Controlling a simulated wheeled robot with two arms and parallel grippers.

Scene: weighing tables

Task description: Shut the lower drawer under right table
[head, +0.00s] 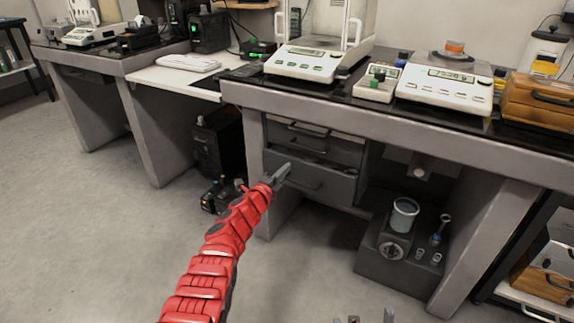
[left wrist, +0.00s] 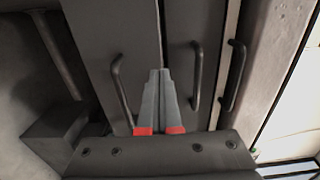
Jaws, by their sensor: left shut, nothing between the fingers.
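The lower drawer (head: 325,181) is the deep grey bottom front under the right table (head: 400,126). It stands out a little past the fronts above, with a dark gap along its top edge. In the left wrist view, turned sideways, the lower drawer (left wrist: 112,35) is the wide panel at left with a bar handle. My left gripper (head: 284,170) is shut and empty, at the left part of the drawer front. In the left wrist view its fingertips (left wrist: 160,74) are near the drawer's top edge; I cannot tell whether they touch.
Upper drawer fronts (head: 318,141) with handles sit above. A grey unit (head: 392,262) with a beaker (head: 403,215) stands right of the drawers. Balances (head: 445,84) stand on the tabletop. Grey tips show at the bottom edge, perhaps my right gripper. The floor in front is clear.

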